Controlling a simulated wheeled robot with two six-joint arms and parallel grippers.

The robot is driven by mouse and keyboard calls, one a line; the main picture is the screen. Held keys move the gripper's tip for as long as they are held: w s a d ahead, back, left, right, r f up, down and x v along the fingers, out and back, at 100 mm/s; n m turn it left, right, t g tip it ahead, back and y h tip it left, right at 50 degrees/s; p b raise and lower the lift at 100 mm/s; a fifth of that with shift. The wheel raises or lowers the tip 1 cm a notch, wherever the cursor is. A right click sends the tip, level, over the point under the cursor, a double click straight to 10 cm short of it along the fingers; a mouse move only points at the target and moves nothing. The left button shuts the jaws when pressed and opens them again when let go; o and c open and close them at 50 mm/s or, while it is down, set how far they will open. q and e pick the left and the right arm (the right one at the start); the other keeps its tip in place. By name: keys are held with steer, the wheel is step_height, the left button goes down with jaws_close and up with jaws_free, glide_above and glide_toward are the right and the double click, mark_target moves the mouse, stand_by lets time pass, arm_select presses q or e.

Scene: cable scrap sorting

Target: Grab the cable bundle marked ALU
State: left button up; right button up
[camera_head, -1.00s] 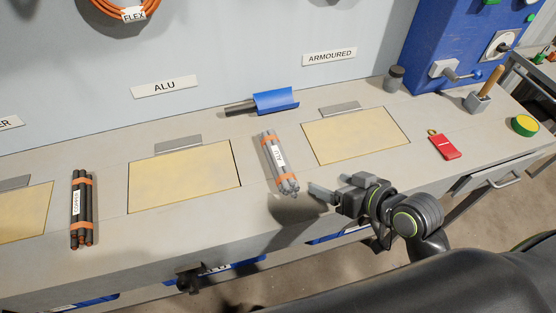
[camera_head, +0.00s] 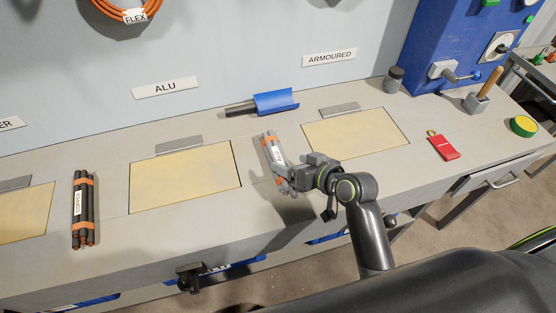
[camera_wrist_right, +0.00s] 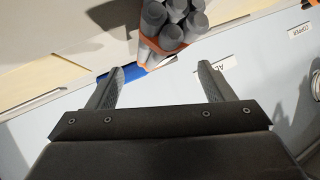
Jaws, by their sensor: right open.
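The ALU cable bundle (camera_head: 271,149), grey rods with orange bands and a white label, lies on the bench between two yellow panels in the head view. My right gripper (camera_head: 289,181) is at the near end of the bundle and hides part of it. In the right wrist view the bundle's rod ends (camera_wrist_right: 172,22) and an orange band show just ahead of the fingers. The two fingers of my right gripper (camera_wrist_right: 160,86) are spread wide, with nothing between the fingertips. My left gripper does not show.
A dark bundle labelled COPPER (camera_head: 83,210) lies at the left. Yellow panels (camera_head: 185,178) and (camera_head: 355,133) flank the ALU bundle. A blue-bladed tool (camera_head: 274,101) lies behind it. A red tag (camera_head: 443,147) and a green-yellow roll (camera_head: 523,125) are at the right.

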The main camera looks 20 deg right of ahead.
mark_target(284, 160)
steer(key=shift+d+f+p+x, duration=0.1)
steer(key=shift+f+p+x, duration=0.05)
steer(key=shift+x, duration=1.15)
steer(key=shift+d+f+p+x, duration=0.1)
steer(key=shift+p+x, duration=0.05)
steer(key=shift+x, duration=1.1)
steer(key=c, duration=1.4)
steer(key=shift+r, duration=0.15)
steer(key=shift+c, duration=0.2)
